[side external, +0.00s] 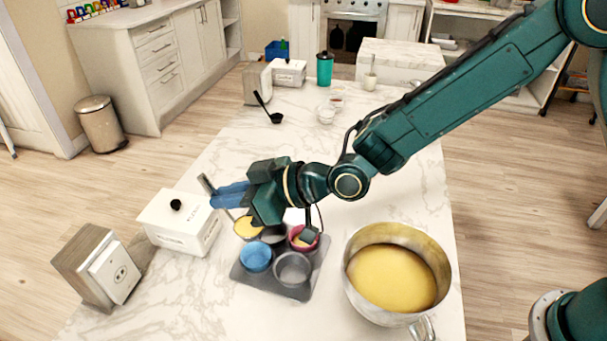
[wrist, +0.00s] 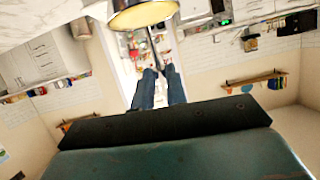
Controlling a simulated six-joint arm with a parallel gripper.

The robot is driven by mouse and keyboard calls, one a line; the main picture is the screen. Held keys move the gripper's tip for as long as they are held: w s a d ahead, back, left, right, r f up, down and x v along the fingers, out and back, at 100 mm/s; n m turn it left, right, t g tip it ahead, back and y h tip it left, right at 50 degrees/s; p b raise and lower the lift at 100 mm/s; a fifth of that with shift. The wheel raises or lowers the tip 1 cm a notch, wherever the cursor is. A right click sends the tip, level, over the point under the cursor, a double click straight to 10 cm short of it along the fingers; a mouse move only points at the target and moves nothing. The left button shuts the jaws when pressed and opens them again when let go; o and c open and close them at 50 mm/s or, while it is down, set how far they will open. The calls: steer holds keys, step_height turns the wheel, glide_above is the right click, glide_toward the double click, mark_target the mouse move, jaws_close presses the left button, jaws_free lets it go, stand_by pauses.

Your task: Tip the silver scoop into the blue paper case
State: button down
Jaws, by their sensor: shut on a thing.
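My gripper (side external: 230,195) is shut on the handle of the silver scoop and holds it above the worktop. The scoop's bowl (side external: 248,228) holds yellow batter and appears just beyond the blue paper case. In the wrist view the scoop bowl (wrist: 143,16) is at the top edge, partly cut off, with its handle running to my blue fingertips (wrist: 158,75). The blue paper case (side external: 256,257) sits in the near left part of the dark muffin tray (side external: 296,292) and looks empty. The gap between scoop and case is hard to judge.
A grey case (side external: 292,270) and a magenta case (side external: 298,246) sit in the tray, the magenta one partly hidden. A large metal bowl of yellow batter (side external: 393,278) stands right of the tray. A white box (side external: 180,228) and a wall-socket block (side external: 103,265) stand left.

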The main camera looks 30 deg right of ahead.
mark_target(238, 220)
step_height(238, 220, down, 6)
steer(key=shift+f, duration=0.2)
stand_by(0.4)
steer(key=shift+f, duration=1.3)
steer(key=shift+w+d+m+g, duration=0.15)
steer(key=shift+w+m+g, duration=0.15)
steer(key=shift+w, duration=0.05)
steer(key=w+m+g, duration=0.1)
steer(key=w+f+m+g, duration=0.1)
steer(key=w+d+m+g, duration=0.1)
steer(key=m+g, duration=0.1)
steer(key=shift+f+y, duration=0.15)
steer(key=shift+y, duration=0.25)
steer(key=shift+w+d+f+m+g+y, duration=0.15)
steer(key=shift+w+f+m+g+y, duration=0.3)
steer(key=shift+f+m+g, duration=0.45)
steer(key=shift+w+d+f+m+g+y, duration=0.2)
steer(key=shift+w+f+m+g+y, duration=0.2)
steer(key=shift+f+m+g, duration=0.45)
steer(key=shift+w+d+f+m+g+y, duration=0.15)
steer(key=shift+w+f+m+g+y, duration=0.3)
steer(key=shift+f+m+g, duration=0.45)
steer(key=shift+f, duration=0.15)
